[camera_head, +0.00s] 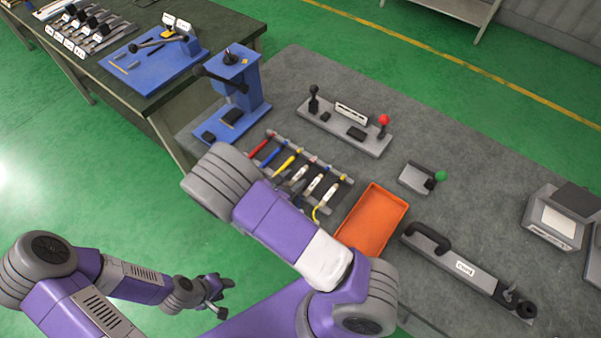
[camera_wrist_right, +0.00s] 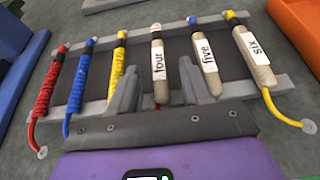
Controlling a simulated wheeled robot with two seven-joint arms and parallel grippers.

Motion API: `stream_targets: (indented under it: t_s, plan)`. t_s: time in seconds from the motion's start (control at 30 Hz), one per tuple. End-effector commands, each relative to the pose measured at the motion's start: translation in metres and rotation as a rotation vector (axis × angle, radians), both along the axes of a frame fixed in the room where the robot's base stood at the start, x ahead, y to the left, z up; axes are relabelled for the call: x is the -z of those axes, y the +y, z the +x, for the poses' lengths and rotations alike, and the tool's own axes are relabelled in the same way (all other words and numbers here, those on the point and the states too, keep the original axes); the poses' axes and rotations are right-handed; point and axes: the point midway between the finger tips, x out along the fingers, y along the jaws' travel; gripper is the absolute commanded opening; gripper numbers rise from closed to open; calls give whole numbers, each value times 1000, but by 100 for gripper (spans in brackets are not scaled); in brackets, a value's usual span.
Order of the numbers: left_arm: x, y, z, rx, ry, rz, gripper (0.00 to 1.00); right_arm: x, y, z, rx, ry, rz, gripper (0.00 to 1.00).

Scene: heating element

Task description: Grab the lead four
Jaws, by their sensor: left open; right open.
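Lead four (camera_wrist_right: 158,62) is a pale handle with a black upper end and a white label reading "four". It lies on the grey rack (camera_wrist_right: 285,84), between the yellow lead and lead five; the head view shows it too (camera_head: 299,174). My right gripper (camera_wrist_right: 159,68) is open, its fingers on either side of lead four, over the rack. I cannot tell whether they touch it. In the head view my right arm hides most of that gripper. My left gripper (camera_head: 216,296) is open and empty, low at the left, away from the bench.
Lead five (camera_wrist_right: 205,65) and lead six (camera_wrist_right: 255,60) lie close to the right; yellow (camera_wrist_right: 117,72), blue (camera_wrist_right: 78,90) and red (camera_wrist_right: 48,88) leads lie left. An orange tray (camera_head: 374,224) sits beside the rack. A blue press stand (camera_head: 234,100) stands behind it.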

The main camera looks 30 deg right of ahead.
Motion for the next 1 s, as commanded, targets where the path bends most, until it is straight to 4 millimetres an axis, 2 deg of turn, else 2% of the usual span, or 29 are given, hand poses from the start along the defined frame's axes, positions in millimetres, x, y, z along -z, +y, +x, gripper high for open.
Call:
stream_targets:
  t_s: [0.1, 0.37, 0.67, 1.0]
  plan:
    - [1, 0, 0, 0, -1, 0, 43, 4, -9, 4, 0, 1, 0, 48]
    - [1, 0, 0, 0, -1, 0, 43, 5, -10, 4, -1, 0, 0, 46]
    - [1, 0, 0, 0, -1, 0, 43, 4, -10, 4, -1, 0, 0, 0]
    - [0, 0, 0, 0, -1, 0, 43, 0, -10, 5, -1, -2, 1, 0]
